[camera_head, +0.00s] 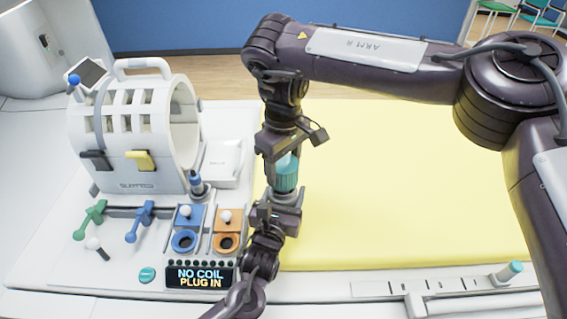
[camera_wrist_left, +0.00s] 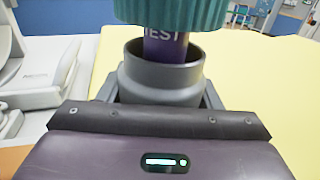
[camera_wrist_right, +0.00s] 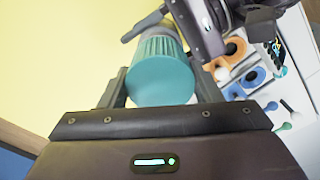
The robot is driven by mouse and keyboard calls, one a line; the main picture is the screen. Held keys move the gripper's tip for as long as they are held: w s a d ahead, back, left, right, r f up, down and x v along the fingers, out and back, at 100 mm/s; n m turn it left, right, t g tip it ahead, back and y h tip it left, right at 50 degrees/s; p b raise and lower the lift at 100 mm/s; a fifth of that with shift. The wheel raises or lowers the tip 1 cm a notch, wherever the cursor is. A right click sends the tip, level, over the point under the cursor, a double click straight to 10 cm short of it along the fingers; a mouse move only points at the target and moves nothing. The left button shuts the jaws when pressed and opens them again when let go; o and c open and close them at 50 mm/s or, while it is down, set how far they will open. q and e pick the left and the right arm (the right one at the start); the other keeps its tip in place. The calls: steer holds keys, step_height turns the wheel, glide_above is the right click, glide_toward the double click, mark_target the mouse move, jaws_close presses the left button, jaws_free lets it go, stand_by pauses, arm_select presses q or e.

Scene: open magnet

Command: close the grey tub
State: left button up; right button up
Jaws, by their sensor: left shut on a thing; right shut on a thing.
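The grey tub (camera_wrist_left: 160,85) stands upright between the fingers of my left gripper (camera_head: 277,212), which is shut on it. The tub's mouth is open, and a purple thing with the letters "EST" (camera_wrist_left: 165,48) shows inside it. A ribbed teal lid (camera_wrist_left: 172,12) is above the tub, apart from its rim, roughly in line with it. My right gripper (camera_head: 284,150) is shut on the lid, which also shows in the right wrist view (camera_wrist_right: 160,72). In the head view the lid (camera_head: 286,172) hides part of the tub's top.
Both hands are over the left edge of a yellow mat (camera_head: 400,180). To the left are a white ring-shaped coil (camera_head: 130,130), a white box (camera_head: 222,160), green (camera_head: 90,218) and blue (camera_head: 140,222) handles, and a "NO COIL PLUG IN" display (camera_head: 200,277). The mat's right part is clear.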

steer(key=shift+f, duration=0.1)
steer(key=shift+f, duration=0.75)
steer(key=shift+f, duration=0.6)
arm_select(q)
jaws_close()
arm_select(e)
steer(key=m, duration=0.6)
steer(key=shift+m, duration=0.3)
steer(key=m, duration=0.6)
steer(key=o, duration=1)
steer(key=shift+c, duration=0.2)
